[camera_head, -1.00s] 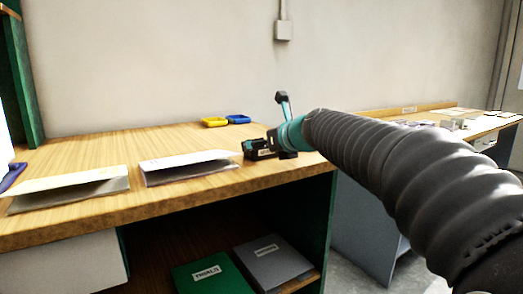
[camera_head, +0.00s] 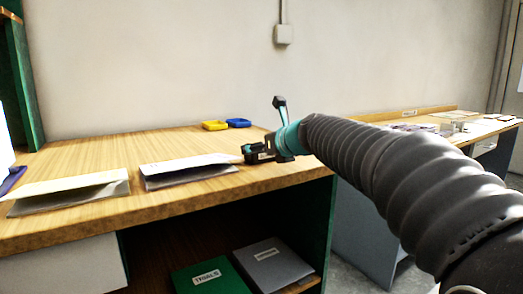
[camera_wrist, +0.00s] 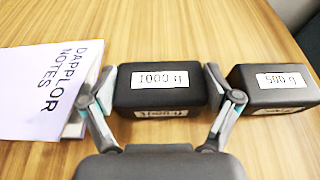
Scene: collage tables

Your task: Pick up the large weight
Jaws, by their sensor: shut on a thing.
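The large weight (camera_wrist: 165,90) is a dark block with a white label that reads like 1000 g upside down in the wrist view. My gripper (camera_wrist: 163,92) has one finger against each end of it and is shut on it. In the head view my gripper (camera_head: 266,151) is low at the right end of the wooden table; the weight there is a small dark shape that I cannot clearly tell apart from the fingers. I cannot tell whether the weight touches the table.
A smaller dark weight (camera_wrist: 274,88), labelled like 500 g, stands close right of my right finger. A white booklet (camera_wrist: 45,85) lies close to my left finger. Yellow (camera_head: 215,126) and blue (camera_head: 238,123) trays sit at the back of the table (camera_head: 110,152).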

